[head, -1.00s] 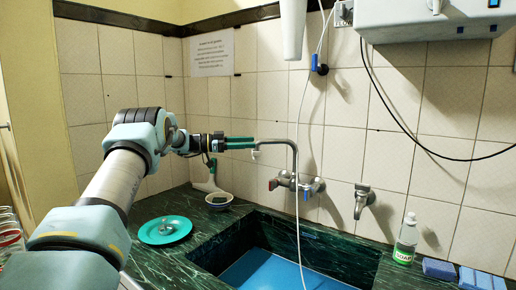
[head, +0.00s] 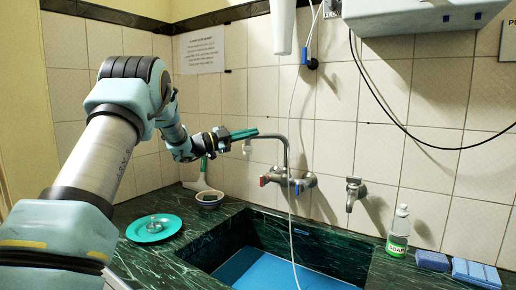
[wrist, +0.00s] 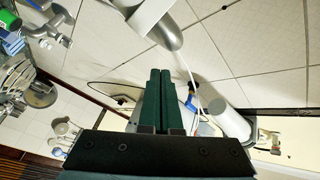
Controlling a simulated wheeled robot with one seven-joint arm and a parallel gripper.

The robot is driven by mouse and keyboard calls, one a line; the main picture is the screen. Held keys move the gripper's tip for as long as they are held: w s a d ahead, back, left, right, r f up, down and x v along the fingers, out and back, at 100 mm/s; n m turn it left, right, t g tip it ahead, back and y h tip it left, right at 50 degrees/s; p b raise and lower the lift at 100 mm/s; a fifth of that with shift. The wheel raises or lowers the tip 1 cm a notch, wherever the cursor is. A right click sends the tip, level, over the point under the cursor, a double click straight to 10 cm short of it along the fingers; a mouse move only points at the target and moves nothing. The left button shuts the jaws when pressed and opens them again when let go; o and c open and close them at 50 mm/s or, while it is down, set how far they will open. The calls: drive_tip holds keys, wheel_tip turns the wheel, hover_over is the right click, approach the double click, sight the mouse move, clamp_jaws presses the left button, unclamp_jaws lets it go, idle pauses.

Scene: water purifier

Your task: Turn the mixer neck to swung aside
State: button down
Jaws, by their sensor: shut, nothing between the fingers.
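The mixer (head: 288,180) is on the tiled wall above the sink, with red and blue marked handles. Its grey neck (head: 287,150) rises and bends left, ending in a pale downward spout tip (head: 247,147). My gripper (head: 257,131) is shut and empty, its green fingers just above the left part of the neck in the head view. In the wrist view the shut fingers (wrist: 160,71) point toward a grey metal tube with a pale end, likely the neck (wrist: 172,38). I cannot tell whether they touch it.
A white hose (head: 292,110) hangs in front of the mixer into the sink (head: 215,258). A green plate (head: 136,229) and small bowl (head: 210,198) stand left. A second tap (head: 354,190), soap bottle (head: 399,232) and blue sponges (head: 470,272) are right.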

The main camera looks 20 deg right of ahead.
drive_tip(key=s+a+f+m+t+y+b, duration=0.3)
drive_tip(key=s+a+f+m+t+b, duration=0.15)
drive_tip(key=s+a+t, duration=0.4)
drive_tip(key=t+p, duration=0.1)
drive_tip(key=p, duration=0.3)
approach(266, 137)
drive_tip(key=s+d, duration=0.1)
drive_tip(key=d, duration=0.3)
drive_tip(key=w, duration=0.1)
drive_tip(key=w+p, duration=0.1)
drive_tip(key=w+d+p, duration=0.1)
drive_tip(key=shift+w+d+r+n, duration=0.1)
drive_tip(key=shift+w+r+n, duration=0.15)
drive_tip(key=shift+w+n, duration=0.1)
